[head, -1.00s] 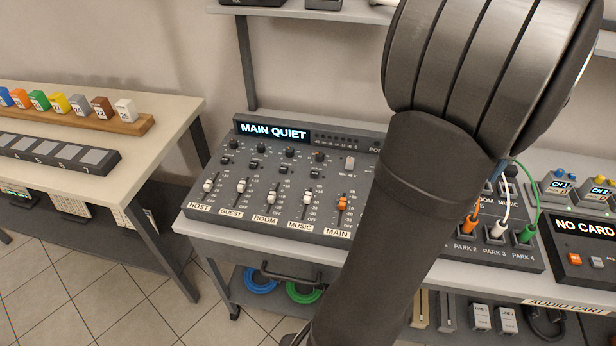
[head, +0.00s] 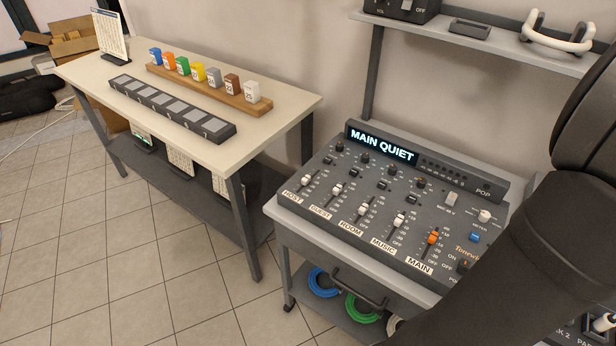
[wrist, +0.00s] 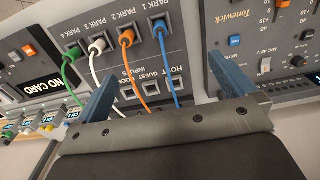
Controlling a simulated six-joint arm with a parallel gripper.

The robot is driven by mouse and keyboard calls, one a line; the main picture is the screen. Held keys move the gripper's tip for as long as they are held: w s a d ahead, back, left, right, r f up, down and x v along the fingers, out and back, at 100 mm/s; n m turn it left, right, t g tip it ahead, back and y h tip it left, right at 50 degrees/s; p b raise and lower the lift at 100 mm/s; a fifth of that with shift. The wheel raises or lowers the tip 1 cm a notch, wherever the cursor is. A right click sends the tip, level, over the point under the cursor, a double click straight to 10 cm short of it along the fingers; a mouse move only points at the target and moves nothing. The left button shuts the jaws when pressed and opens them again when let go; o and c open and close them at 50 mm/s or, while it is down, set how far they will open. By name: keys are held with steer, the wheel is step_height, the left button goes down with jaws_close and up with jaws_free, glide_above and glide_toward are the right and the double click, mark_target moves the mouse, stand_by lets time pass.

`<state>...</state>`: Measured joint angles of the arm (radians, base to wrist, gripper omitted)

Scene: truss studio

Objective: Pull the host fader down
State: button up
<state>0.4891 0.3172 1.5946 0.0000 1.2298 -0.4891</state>
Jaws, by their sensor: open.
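The host fader (head: 307,179) is the leftmost white-capped slider on the dark mixer (head: 352,200) in the head view, above the HOST label. Its cap sits in the upper part of its slot. The mixer's display (head: 381,146) reads MAIN QUIET. My gripper (wrist: 162,66) shows in the wrist view, its two blue fingers wide apart with nothing between them. It hangs over the patch panel with the PARK sockets, away from the host fader. The host fader is not visible in the wrist view, and the gripper is out of the head view.
Other white faders and an orange main fader (head: 432,238) stand right of the host fader. Coloured cables, including an orange one (wrist: 139,73), rise from the patch panel near my fingers. A side table (head: 285,104) with coloured blocks stands left, across a gap.

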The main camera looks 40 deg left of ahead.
stand_by(0.3)
steer(key=shift+a, duration=0.1)
steer(key=c, duration=0.4)
steer(key=w+a+n, duration=0.1)
steer(key=w+a, duration=0.1)
steer(key=a, duration=0.1)
steer(key=shift+w, duration=0.15)
steer(key=c, duration=0.7)
steer(key=w+a+n, duration=0.1)
steer(key=a, duration=0.2)
steer(key=w+a+n, duration=0.1)
steer(key=w+a, duration=0.1)
steer(key=a, duration=0.2)
steer(key=w+a+n, duration=0.1)
steer(key=w+a, duration=0.1)
steer(key=a, duration=0.2)
steer(key=shift+w+r+n, duration=0.15)
steer(key=shift+w+n, duration=0.05)
steer(key=shift+n, duration=0.1)
steer(key=n, duration=1.3)
glide_above(306, 178)
step_height(306, 178, down, 17)
steer(key=shift+f, duration=0.1)
